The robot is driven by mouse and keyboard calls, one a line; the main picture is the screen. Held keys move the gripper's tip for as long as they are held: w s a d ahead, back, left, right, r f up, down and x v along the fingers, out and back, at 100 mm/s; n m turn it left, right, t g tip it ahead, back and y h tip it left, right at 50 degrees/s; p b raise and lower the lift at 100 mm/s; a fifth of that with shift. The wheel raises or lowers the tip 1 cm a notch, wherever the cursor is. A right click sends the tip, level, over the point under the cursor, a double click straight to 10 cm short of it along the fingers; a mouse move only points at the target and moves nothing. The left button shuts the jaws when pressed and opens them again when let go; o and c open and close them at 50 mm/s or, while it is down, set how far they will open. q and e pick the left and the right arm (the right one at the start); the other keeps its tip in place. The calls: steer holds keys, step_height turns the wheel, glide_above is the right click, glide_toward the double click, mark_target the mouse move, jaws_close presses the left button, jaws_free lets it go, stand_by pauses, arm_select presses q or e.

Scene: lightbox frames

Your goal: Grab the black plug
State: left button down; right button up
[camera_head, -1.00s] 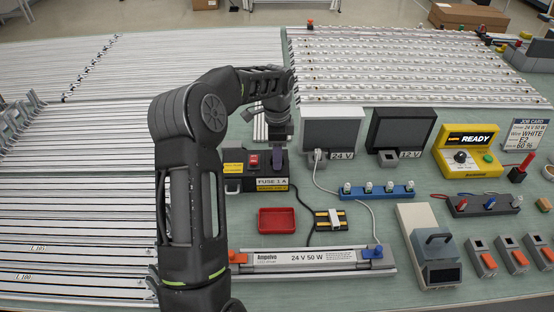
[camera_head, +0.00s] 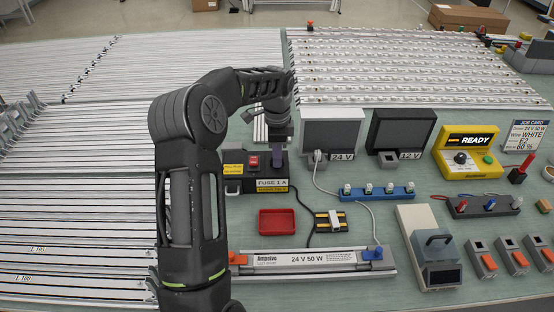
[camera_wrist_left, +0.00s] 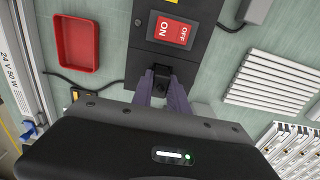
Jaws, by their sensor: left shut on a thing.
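The black plug (camera_wrist_left: 161,71) shows in the left wrist view as a small dark piece at the end of the black switch box, between my fingertips. My left gripper (camera_wrist_left: 163,84) is shut on it, with a purple-grey finger on each side. In the head view my left gripper (camera_head: 281,146) points down at the back right of the switch box (camera_head: 272,172), and the plug is hidden there. The box has a red switch (camera_wrist_left: 174,31) marked ON and OFF. I cannot tell whether the plug is seated in the box. My right gripper is not in view.
A red tray (camera_head: 277,222) and a black-and-yellow block (camera_head: 330,220) sit in front of the box. The 24 V unit (camera_head: 332,131) stands close to the right. Long metal strips (camera_head: 80,215) fill the left side. A black cable runs from the box.

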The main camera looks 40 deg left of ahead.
arm_select(q)
steer(key=shift+r, duration=0.3)
step_height(320, 180, up, 2)
steer(key=shift+r+p, duration=0.25)
steer(key=shift+p, duration=0.9)
step_height(320, 180, up, 7)
steer(key=shift+f, duration=0.1)
